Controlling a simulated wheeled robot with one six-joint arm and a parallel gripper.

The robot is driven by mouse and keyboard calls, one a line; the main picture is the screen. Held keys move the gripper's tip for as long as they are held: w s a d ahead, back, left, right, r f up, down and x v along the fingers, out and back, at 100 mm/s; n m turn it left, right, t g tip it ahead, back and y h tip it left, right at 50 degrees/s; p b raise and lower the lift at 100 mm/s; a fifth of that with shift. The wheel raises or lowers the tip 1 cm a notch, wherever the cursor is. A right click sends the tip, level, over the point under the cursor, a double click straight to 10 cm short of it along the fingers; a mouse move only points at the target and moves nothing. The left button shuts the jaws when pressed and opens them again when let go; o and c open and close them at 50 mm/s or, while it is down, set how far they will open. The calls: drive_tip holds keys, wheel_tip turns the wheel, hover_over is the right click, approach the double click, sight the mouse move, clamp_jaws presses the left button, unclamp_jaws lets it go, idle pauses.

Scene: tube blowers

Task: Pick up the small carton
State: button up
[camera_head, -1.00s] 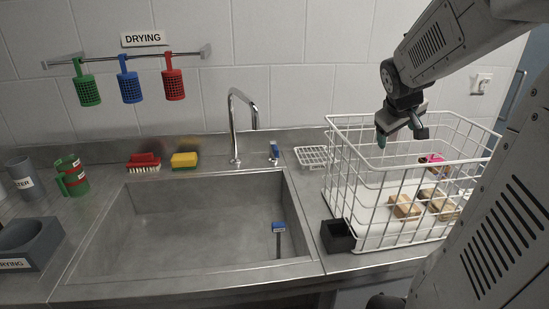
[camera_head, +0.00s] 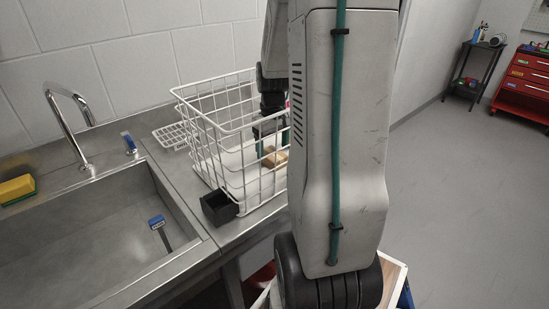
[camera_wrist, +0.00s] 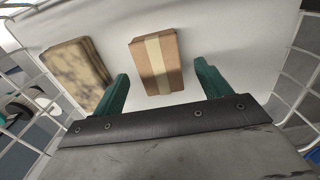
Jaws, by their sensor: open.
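The small carton (camera_wrist: 156,62) is a brown box with a pale tape strip, lying on the white floor of the wire basket in the wrist view. My gripper (camera_wrist: 161,84) is open, its two green fingers apart, with the carton between and just beyond the tips. No contact between fingers and carton shows. In the head view my gripper (camera_head: 262,140) is inside the basket, partly hidden by my arm. A brown block shows beside it there, but I cannot tell whether it is the carton.
A brown, dark-stained block (camera_wrist: 75,70) lies left of the carton. The white wire basket (camera_head: 215,125) has upright walls around my gripper. The sink (camera_head: 110,240) is left.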

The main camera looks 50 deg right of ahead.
drive_tip(key=shift+f, duration=1.6)
drive_tip(key=c, duration=1)
drive_tip(key=shift+c, duration=0.2)
drive_tip(key=shift+r, duration=0.15)
